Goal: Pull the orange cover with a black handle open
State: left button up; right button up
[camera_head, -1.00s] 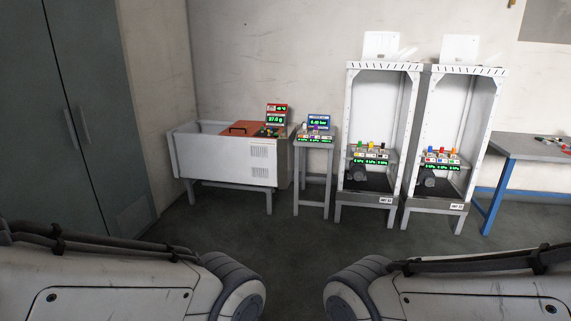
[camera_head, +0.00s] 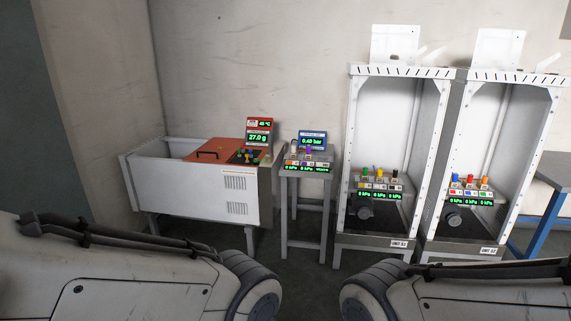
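The orange cover (camera_head: 226,149) lies flat on top of a white box-shaped unit (camera_head: 190,192) at the left of the middle. Its black handle (camera_head: 208,155) stands at the cover's left front part. To the left of the cover the unit's top is an open recess (camera_head: 154,148). My two arms come in from the lower left and lower right, well in front of the unit. Neither gripper shows in the view.
A small grey stand (camera_head: 306,172) with a blue display is right of the unit. Two tall white frames (camera_head: 398,160) stand further right, and a grey table (camera_head: 553,168) is at the right edge. Dark floor lies between my arms and these things.

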aim_at(217, 150)
jog(key=u, duration=0.15)
jog(key=i, duration=1.95)
jog(key=u, duration=0.6)
jog(key=i, duration=2.1)
jog(key=u, duration=0.45)
jog(key=i, duration=0.5)
jog(key=u, duration=0.15)
